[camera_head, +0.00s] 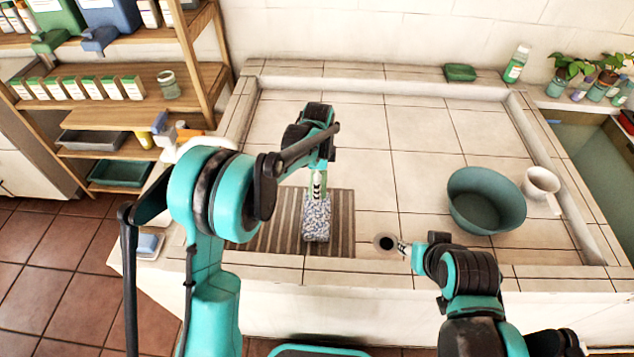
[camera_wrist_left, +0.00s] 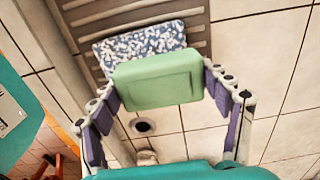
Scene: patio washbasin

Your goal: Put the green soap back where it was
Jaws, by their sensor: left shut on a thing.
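The green soap (camera_wrist_left: 158,82) is a pale green rounded block, held between the two fingers of my left gripper in the left wrist view. In the head view my left gripper (camera_head: 317,186) points down over the slatted mat, and the soap is mostly hidden there. A blue-and-white speckled block (camera_head: 317,222) lies on the grey-brown slatted mat (camera_head: 268,225); it also shows just behind the soap in the wrist view (camera_wrist_left: 140,43). Whether soap and block touch is unclear. My right gripper (camera_head: 403,248) is low beside the drain, its fingers too small to judge.
A drain hole (camera_head: 386,242) lies right of the mat. The middle tiles are clear. Wooden shelves (camera_head: 140,80) stand left.

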